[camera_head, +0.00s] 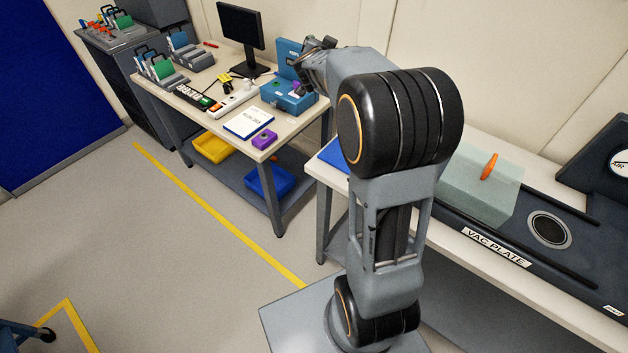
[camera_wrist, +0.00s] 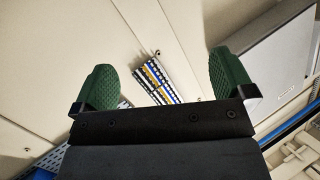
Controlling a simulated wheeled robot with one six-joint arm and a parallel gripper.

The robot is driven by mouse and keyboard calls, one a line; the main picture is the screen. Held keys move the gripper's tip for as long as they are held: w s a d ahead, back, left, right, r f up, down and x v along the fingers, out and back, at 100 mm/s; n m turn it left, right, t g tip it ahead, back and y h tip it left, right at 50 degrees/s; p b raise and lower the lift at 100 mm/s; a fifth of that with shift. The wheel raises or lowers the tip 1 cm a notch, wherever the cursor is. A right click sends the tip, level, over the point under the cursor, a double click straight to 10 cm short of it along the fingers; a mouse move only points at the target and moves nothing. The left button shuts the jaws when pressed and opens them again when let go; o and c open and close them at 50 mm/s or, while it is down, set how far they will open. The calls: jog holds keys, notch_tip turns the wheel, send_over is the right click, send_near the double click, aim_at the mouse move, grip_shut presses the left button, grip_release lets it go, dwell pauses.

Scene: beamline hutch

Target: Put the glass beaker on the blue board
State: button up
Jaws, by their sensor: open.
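I cannot make out a glass beaker in either view. A blue flat piece (camera_head: 334,154), perhaps the blue board, shows at the left end of the right-hand bench, mostly hidden behind my arm. My gripper (camera_head: 312,60) is up over the far bench, close to the open blue case, and is small and partly hidden in the head view. In the wrist view my gripper (camera_wrist: 165,82) has its two green fingertips wide apart with nothing between them.
The far bench (camera_head: 212,110) holds a monitor (camera_head: 241,28), a blue case (camera_head: 288,96), a white-and-blue booklet (camera_head: 248,123) and a purple block (camera_head: 264,139).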

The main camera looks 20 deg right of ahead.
jog(key=s+a+f+n+y, duration=0.1)
jog(key=s+a+n+y, duration=0.35)
jog(key=a, duration=0.35)
jog(key=s+a+f+n+y, duration=0.1)
jog(key=s+a+n+y, duration=0.35)
jog(key=a, duration=0.35)
jog(key=s+a+f+n+g, duration=0.1)
jog(key=s+f+g, duration=0.3)
jog(key=s, duration=0.6)
jog(key=s+a+f+n+g, duration=0.1)
jog(key=s+f+g, duration=0.3)
jog(key=s, duration=0.7)
jog(key=shift+s+a+f+g, duration=0.25)
jog(key=shift+s+f+g, duration=0.05)
jog(key=shift+f, duration=0.4)
